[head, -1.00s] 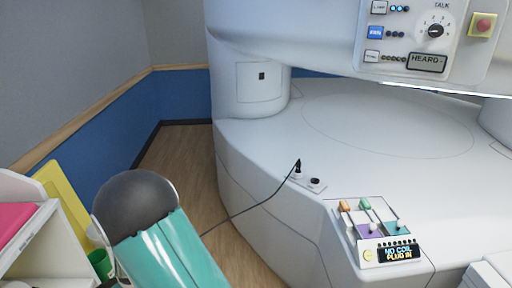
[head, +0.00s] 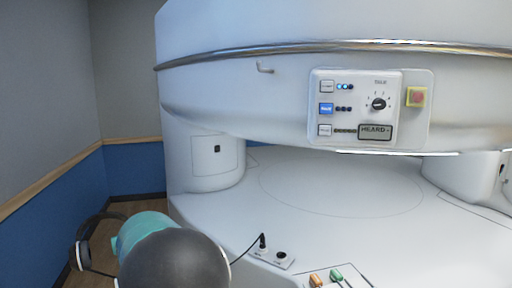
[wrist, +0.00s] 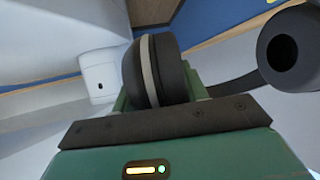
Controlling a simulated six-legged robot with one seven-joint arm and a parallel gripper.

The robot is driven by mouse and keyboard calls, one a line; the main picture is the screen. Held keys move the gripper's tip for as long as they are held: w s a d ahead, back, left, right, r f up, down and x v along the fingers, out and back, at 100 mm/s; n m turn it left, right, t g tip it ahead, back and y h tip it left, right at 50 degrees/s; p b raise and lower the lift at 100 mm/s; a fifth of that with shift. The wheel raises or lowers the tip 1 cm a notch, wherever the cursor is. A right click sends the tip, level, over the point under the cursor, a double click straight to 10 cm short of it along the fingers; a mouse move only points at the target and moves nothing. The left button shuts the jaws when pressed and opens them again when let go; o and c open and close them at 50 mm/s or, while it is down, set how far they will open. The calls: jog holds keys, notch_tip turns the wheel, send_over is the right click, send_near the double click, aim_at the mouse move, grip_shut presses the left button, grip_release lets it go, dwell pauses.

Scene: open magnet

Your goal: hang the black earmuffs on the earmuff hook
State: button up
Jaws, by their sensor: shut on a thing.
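The black earmuffs show at the lower left of the head view (head: 83,256), beyond my teal arm, with the band arching above a cup. In the wrist view one cup with a pale ring (wrist: 150,72) sits between the green fingers of my gripper (wrist: 158,92), which is shut on the earmuffs. The other cup (wrist: 283,50) hangs free at the right, its round opening facing the camera. The earmuff hook (head: 265,68) is a small metal peg on the white upper magnet housing, left of the control panel. The earmuffs are well below and left of it.
The control panel (head: 370,108) has a dial and a red button. The white lower magnet deck (head: 330,195) carries a plugged black cable (head: 262,242) and a socket. A blue wall (head: 60,215) bounds the left side.

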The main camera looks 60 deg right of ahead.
jog(key=s+d+r+m+t+h, duration=0.1)
jog(key=s+d+r+m+h, duration=0.35)
jog(key=d+r, duration=0.8)
jog(key=s+d+r+m+g+h, duration=0.35)
jog(key=s+r+h, duration=0.25)
jog(key=s+r, duration=0.95)
jog(key=s+d+r+m+g+h, duration=0.2)
jog(key=s+d+r+g+h, duration=0.3)
jog(key=s+r, duration=1)
jog(key=shift+t+h, duration=0.35)
jog(key=shift+s+d+f, duration=0.1)
jog(key=shift+d+f, duration=0.45)
jog(key=shift+d, duration=1.15)
jog(key=shift+d+f, duration=0.6)
jog(key=shift+d, duration=1.1)
jog(key=shift+s+d+f, duration=0.1)
jog(key=shift+d+f, duration=0.45)
jog(key=shift+d, duration=1.15)
jog(key=o, duration=1.2)
